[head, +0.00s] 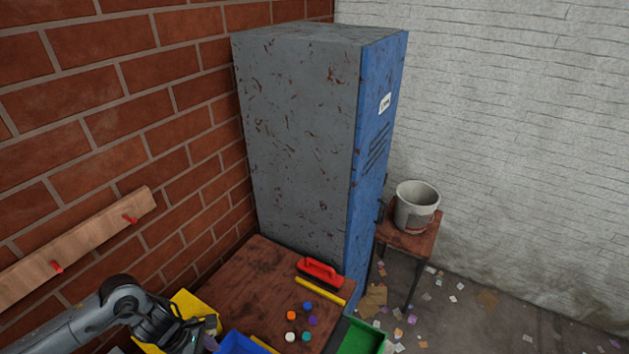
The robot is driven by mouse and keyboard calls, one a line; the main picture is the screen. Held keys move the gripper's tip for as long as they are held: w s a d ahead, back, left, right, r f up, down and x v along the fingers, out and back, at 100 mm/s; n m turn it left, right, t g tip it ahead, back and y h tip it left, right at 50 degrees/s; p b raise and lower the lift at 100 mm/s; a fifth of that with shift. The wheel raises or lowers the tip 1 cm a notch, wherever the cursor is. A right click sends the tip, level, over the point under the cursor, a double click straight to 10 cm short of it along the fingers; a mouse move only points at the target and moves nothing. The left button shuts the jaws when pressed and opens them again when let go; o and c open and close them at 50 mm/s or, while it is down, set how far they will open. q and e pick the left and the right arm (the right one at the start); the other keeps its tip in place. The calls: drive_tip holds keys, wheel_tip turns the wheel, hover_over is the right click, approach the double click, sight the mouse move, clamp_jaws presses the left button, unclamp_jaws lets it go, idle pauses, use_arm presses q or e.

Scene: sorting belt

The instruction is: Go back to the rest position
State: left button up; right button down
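My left arm comes in from the lower left, and its gripper (196,341) is low in the head view, over the yellow bin (205,310) and next to the blue bin (240,344). A small greyish-purple patch shows by the fingertips; I cannot tell whether it is held. The fingers are too small and partly cut off to tell open from shut. My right gripper is not in view.
Several coloured caps (291,315) lie on the brown wooden table (245,280), near a red-handled tool (321,271) and a yellow strip (320,291). A green bin (362,338) is at the right. A locker (300,120) stands behind. A bucket (415,208) sits on a stool (408,237).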

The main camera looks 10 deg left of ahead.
use_arm(q)
drive_tip(key=s+d+f+g+h, duration=0.2)
drive_tip(key=s+d+f, duration=0.2)
drive_tip(key=s+d, duration=0.25)
drive_tip(key=s+d+f+g+h, duration=0.1)
drive_tip(key=s+d+f, duration=0.3)
drive_tip(key=s+d, duration=0.3)
drive_tip(key=s+d+r+n+t+h, duration=0.1)
drive_tip(key=d+r+n+t+h, duration=0.15)
drive_tip(key=d+n, duration=0.45)
drive_tip(key=d+r+n+t+h, duration=0.1)
drive_tip(key=d+r+n+t, duration=0.15)
drive_tip(key=d, duration=0.85)
drive_tip(key=w+a+r+n+t+y, duration=0.1)
drive_tip(key=w+a+n+t+y, duration=0.2)
drive_tip(key=n, duration=0.5)
drive_tip(key=w+a+r+n+t+y, duration=0.1)
drive_tip(key=a+n+t+y, duration=0.15)
drive_tip(key=a+n, duration=0.45)
drive_tip(key=s+a+r+n+g+y, duration=0.1)
drive_tip(key=s+a+n+g+y, duration=0.15)
drive_tip(key=a+n, duration=0.65)
drive_tip(key=s+a+r+n+g+y, duration=0.1)
drive_tip(key=s+a+n+g+y, duration=0.15)
drive_tip(key=n, duration=1.15)
wheel_tip(320, 180, up, 16)
drive_tip(key=p, duration=1.6)
drive_tip(key=shift+w+d+f+n, duration=0.2)
drive_tip(key=shift+w+d+n, duration=0.05)
drive_tip(key=shift+n, duration=0.2)
